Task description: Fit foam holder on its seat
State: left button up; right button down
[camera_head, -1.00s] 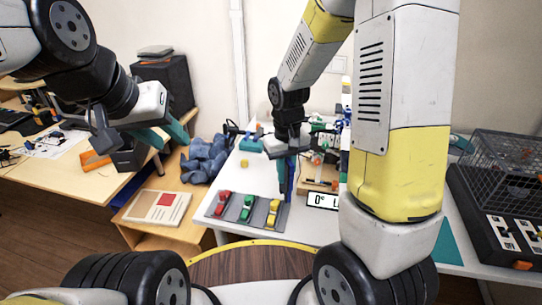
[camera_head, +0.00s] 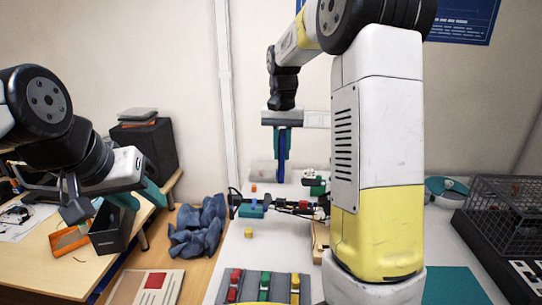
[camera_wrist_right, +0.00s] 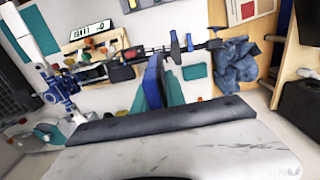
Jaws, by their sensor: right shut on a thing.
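My right gripper (camera_head: 282,143) hangs fingers down above the back of the white table, near the wall. Its teal fingers are shut on a flat blue piece (camera_head: 281,158), which is well above the tabletop. The blue piece also shows between the fingers in the right wrist view (camera_wrist_right: 152,83). I take it to be the foam holder, but cannot be sure. I cannot clearly pick out its seat; my right arm hides part of the table. My left gripper (camera_head: 137,195) is open and empty at the left, above the wooden desk side.
A grey tray (camera_head: 281,279) with red, green and yellow pieces lies at the table's front. A clamp stand with a dark rod (camera_head: 290,208) crosses the table. A blue cloth (camera_head: 198,228) lies left. A wire cage (camera_head: 508,205) stands right.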

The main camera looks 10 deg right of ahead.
aim_at(281, 168)
jog(key=shift+f, duration=3.05)
jog(key=shift+f, duration=2.15)
jog(key=c, duration=1.3)
grip_release()
jog(key=shift+r, duration=0.15)
